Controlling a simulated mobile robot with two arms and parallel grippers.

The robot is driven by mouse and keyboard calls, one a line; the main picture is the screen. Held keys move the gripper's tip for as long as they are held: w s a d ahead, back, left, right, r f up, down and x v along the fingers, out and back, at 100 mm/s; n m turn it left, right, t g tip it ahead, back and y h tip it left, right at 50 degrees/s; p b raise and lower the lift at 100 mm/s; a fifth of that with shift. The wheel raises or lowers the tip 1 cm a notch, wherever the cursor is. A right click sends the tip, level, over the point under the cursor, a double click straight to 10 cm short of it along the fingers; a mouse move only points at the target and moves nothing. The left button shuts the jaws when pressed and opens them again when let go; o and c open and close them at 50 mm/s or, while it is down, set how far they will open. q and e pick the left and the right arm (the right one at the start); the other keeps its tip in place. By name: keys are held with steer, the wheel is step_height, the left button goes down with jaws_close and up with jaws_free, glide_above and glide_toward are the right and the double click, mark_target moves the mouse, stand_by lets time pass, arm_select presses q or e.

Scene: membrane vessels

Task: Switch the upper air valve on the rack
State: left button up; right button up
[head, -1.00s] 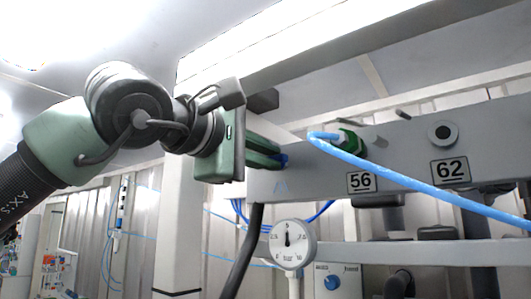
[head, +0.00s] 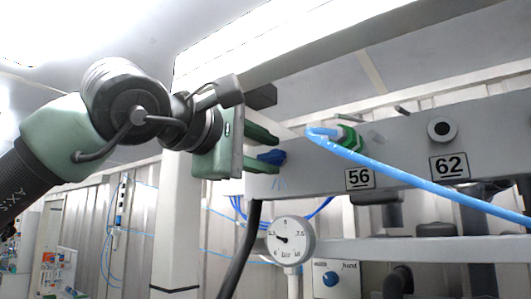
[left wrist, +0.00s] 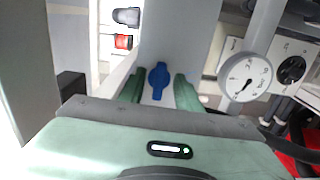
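The upper air valve shows as a small blue handle (head: 271,157) at the left end of the grey rack beam (head: 300,178). In the left wrist view the blue handle (left wrist: 159,80) stands upright in the picture, lengthwise between the fingers. My left gripper (head: 277,153) has its green fingers above and below the handle in the head view. In the left wrist view the gripper (left wrist: 160,88) is open, with a gap on each side of the handle. My right gripper is not in view.
A round pressure gauge (head: 291,240) hangs below the beam, near a dark hose (head: 241,255).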

arm_select(q)
steer(key=b+v, duration=0.3)
steer(key=v, duration=0.4)
steer(key=shift+s+a, duration=0.2)
steer(key=shift+s, duration=0.05)
stand_by(0.3)
